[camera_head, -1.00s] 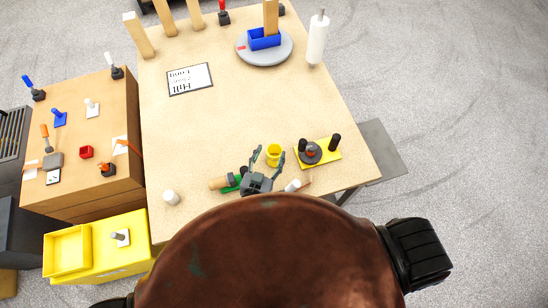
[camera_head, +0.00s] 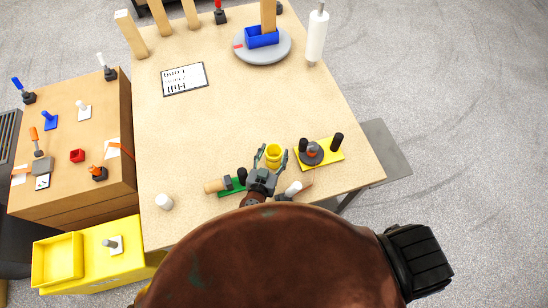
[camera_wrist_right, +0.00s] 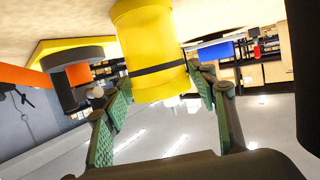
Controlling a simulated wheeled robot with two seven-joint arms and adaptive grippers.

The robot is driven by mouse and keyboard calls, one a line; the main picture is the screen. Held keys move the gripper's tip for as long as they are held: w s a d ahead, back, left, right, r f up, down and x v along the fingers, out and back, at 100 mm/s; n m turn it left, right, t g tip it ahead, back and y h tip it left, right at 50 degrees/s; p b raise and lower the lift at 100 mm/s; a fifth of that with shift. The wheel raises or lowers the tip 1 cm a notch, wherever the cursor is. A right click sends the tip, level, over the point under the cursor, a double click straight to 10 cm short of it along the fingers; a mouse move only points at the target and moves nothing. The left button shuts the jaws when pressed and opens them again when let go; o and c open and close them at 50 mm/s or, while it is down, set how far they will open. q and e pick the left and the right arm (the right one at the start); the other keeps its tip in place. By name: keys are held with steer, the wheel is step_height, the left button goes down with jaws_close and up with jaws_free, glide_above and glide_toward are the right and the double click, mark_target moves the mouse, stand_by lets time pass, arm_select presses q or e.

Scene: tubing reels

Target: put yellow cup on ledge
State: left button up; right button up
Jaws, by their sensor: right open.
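The yellow cup (camera_head: 274,151) stands near the front edge of the wooden table (camera_head: 215,120). My right gripper (camera_head: 270,158) is open, its fingers to either side of the cup. In the right wrist view the cup (camera_wrist_right: 150,35) has a dark band and sits between the open fingertips of the gripper (camera_wrist_right: 162,88). The fingers do not appear closed on it. I cannot tell which surface is the ledge. My left gripper is not in view.
A yellow base (camera_head: 326,151) with dark pegs stands close right of the cup. A green piece (camera_head: 231,188) and a white cylinder (camera_head: 164,202) lie left. A grey turntable (camera_head: 270,52) with a blue bin is at the back. The table's middle is clear.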

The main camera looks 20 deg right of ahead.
mark_target(276, 148)
steer(key=x, duration=0.6)
steer(key=shift+f, duration=0.1)
steer(key=c, duration=1.4)
jaws_close()
